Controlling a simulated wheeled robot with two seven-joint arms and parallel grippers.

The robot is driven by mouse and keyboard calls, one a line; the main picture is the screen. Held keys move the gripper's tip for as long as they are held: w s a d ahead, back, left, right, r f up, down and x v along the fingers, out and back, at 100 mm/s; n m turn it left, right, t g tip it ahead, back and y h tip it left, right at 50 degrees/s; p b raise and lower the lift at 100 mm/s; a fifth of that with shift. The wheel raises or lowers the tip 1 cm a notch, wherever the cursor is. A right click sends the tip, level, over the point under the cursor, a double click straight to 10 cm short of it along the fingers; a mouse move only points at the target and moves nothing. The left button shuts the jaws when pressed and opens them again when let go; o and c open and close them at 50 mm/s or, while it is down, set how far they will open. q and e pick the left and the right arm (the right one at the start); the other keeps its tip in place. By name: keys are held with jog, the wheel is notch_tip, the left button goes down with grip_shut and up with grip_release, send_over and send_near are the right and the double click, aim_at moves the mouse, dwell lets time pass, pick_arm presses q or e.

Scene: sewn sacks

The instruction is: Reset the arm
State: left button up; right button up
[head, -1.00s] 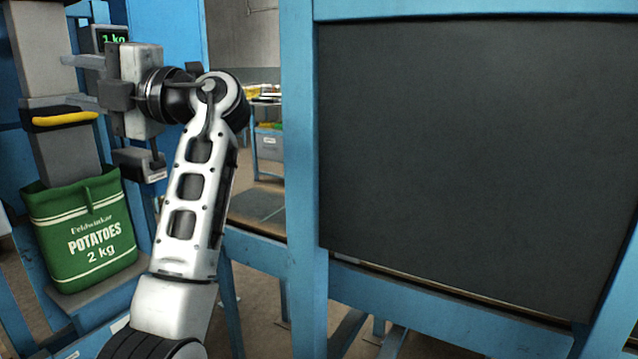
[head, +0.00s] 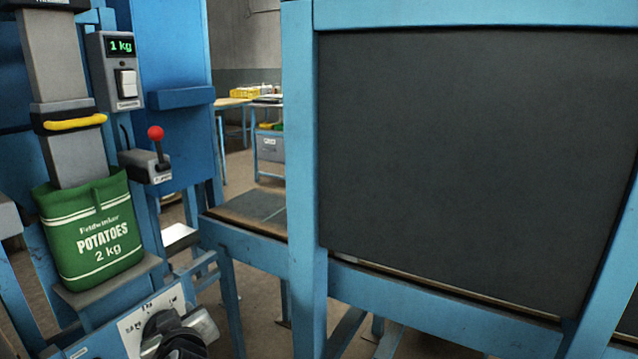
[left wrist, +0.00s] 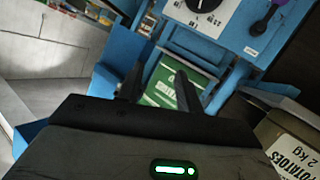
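My left gripper (left wrist: 157,88) shows in the left wrist view with its two dark fingers apart and nothing held between them. Beyond the fingers is a green sack (left wrist: 172,80) with white print. No gripper shows in the head view; only a dark and silver part, likely of my arm, shows at the bottom left. The right gripper is out of view.
In the head view, a green potato sack (head: 97,235) hangs under a grey spout at left. A red-knobbed lever (head: 156,134) and a display reading 1 kg (head: 121,46) stand beside it. A large dark panel (head: 470,160) fills the right.

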pick_arm(q)
jog(key=s+d+f+m+h, duration=0.5)
jog(key=s+f+m, duration=0.1)
jog(key=s+f, duration=0.35)
jog(key=s+d+f+m+g+h, duration=0.1)
jog(key=s+d+f+m+h, duration=0.1)
jog(key=s, duration=0.5)
jog(key=s+d+f+m+g+h, duration=0.1)
jog(key=s+d+m+h, duration=0.2)
jog(key=s, duration=0.5)
jog(key=shift+s+d+f+p, duration=0.2)
jog(key=shift+d+f+p, duration=0.2)
jog(key=shift+d, duration=0.35)
